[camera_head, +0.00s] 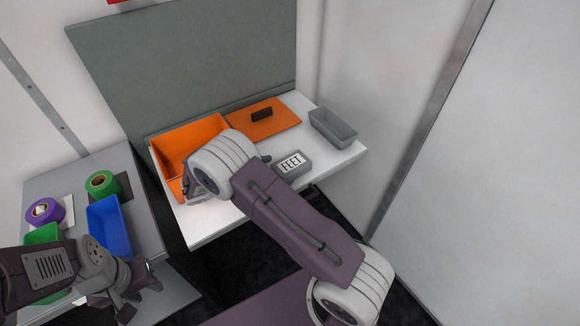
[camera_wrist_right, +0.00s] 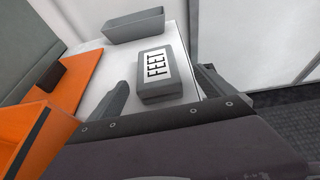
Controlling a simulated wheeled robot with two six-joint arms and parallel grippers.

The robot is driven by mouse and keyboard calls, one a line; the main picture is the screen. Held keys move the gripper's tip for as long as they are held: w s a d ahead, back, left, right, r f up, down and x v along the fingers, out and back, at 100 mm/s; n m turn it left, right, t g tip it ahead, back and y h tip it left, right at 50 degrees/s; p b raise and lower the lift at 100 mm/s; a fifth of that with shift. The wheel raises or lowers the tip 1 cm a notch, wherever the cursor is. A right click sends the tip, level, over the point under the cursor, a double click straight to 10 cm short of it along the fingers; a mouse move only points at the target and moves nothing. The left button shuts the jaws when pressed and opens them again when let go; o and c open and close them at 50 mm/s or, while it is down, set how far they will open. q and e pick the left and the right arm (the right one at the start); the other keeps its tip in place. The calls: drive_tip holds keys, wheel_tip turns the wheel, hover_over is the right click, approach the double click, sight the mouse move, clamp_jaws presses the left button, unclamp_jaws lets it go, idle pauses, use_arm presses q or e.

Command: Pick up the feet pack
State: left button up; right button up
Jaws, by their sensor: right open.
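The feet pack (camera_head: 292,163) is a grey block with a white label reading FEET. It lies on the white table, and it also shows in the right wrist view (camera_wrist_right: 158,76). My right gripper (camera_wrist_right: 164,88) is open, its two dark fingers apart on either side of the near part of the pack in that picture. I cannot tell whether they touch it. In the head view my right arm hides most of that gripper. My left gripper (camera_head: 138,292) is at the lower left, far from the pack; its jaw opening is unclear.
An orange bin (camera_head: 188,136) stands left of the pack. An orange lid (camera_head: 283,122) with a dark handle lies behind it. A grey tray (camera_head: 333,128) is at the right. A blue bin (camera_head: 110,228) and purple and green rolls are on the left side table.

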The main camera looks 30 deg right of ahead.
sight(293, 162)
drive_tip(key=shift+x, duration=1.55)
drive_tip(key=x, duration=0.6)
drive_tip(key=shift+w+d+r, duration=0.15)
drive_tip(key=shift+w+r, duration=0.1)
drive_tip(key=shift+w, duration=0.1)
drive_tip(key=shift+r, duration=0.1)
drive_tip(key=shift+c, duration=1.2)
drive_tip(key=c, duration=1.4)
drive_tip(key=shift+r, duration=0.1)
drive_tip(key=shift+r+p, duration=0.3)
drive_tip(key=r, duration=0.4)
drive_tip(key=shift+s+d, duration=0.2)
drive_tip(key=shift+s, duration=0.15)
drive_tip(key=s+d+r, duration=0.4)
drive_tip(key=s, duration=0.1)
drive_tip(key=s+d+r, duration=0.2)
drive_tip(key=s, duration=0.1)
drive_tip(key=shift+s+d+r, duration=0.1)
drive_tip(key=shift+s+d, duration=0.15)
drive_tip(key=shift+d, duration=0.1)
